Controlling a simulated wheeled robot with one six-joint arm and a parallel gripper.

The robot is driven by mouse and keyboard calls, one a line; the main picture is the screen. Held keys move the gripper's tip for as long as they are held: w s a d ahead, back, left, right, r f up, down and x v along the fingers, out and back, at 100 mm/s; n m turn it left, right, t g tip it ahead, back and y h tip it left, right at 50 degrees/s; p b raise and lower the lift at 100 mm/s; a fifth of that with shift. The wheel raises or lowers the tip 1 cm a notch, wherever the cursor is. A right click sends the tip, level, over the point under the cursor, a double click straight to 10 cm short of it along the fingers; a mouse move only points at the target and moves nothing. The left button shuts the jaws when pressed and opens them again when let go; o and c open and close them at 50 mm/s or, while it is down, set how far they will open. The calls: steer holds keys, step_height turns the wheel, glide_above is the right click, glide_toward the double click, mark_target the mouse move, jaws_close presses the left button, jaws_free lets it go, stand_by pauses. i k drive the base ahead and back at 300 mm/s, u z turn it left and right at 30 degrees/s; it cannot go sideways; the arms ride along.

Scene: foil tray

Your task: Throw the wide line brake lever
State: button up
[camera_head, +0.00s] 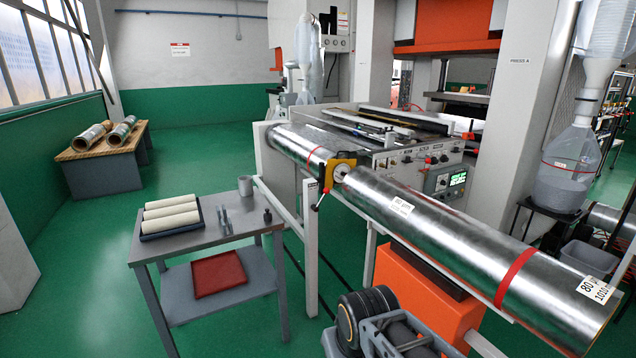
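A yellow brake housing (342,167) with a round pale hub sits between two large foil rolls near the middle of the view. The wide foil roll (430,222) runs from the housing towards the lower right, with a red band and labels, one reading 80 and 1010 mm. I cannot read a line name by the lever. Dark and grey arm parts, apparently mine, show at the bottom centre. My gripper's fingertips are not visible.
A grey table (222,229) with pale rolls in a dark tray (151,233), a cup and small tools stands left of the lever. An orange stand (420,297) is under the wide roll. Green floor (195,172) is open at the back left.

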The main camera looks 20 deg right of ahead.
mark_target(326, 191)
steer(key=i, duration=2.1)
steer(key=z, duration=0.45)
